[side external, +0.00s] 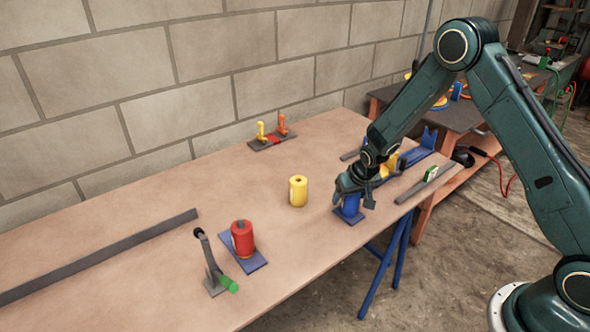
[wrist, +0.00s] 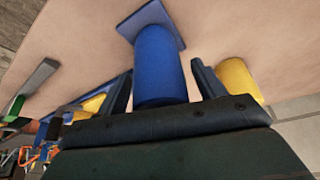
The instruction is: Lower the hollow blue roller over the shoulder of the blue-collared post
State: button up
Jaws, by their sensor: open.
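The blue roller (side external: 350,206) stands upright on a blue square base plate (side external: 344,218) near the table's right front edge. In the wrist view the roller (wrist: 160,72) lies between the two fingers of my gripper (wrist: 162,75), with the base plate (wrist: 150,16) at its far end. My gripper (side external: 358,186) is open and sits low around the roller's upper part, with a gap visible to the right finger. The post and its blue collar are hidden, apparently inside the roller. I cannot see whether the roller sits fully down on the plate.
A yellow hollow roller (side external: 298,191) stands close by. A red roller (side external: 242,238) sits on a blue plate further left, beside a green-handled lever (side external: 215,264). Yellow and orange pegs (side external: 272,135) stand at the back. Blue brackets (side external: 418,150) lie behind my gripper.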

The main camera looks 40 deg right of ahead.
jog(key=v, duration=1.4)
jog(key=shift+w, duration=0.1)
dwell(0.6)
jog(key=s+a+r+n, duration=0.2)
jog(key=s+a+r, duration=0.1)
jog(key=s+r, duration=1.05)
jog(key=s+a+r+n, duration=0.1)
jog(key=s+r, duration=0.2)
jog(key=s, duration=0.4)
jog(key=s+a+r+t+y, duration=0.1)
jog(key=s+r, duration=0.1)
jog(key=s, duration=0.5)
jog(key=shift+a+r+n, duration=0.25)
jog(key=shift+r+n, duration=0.15)
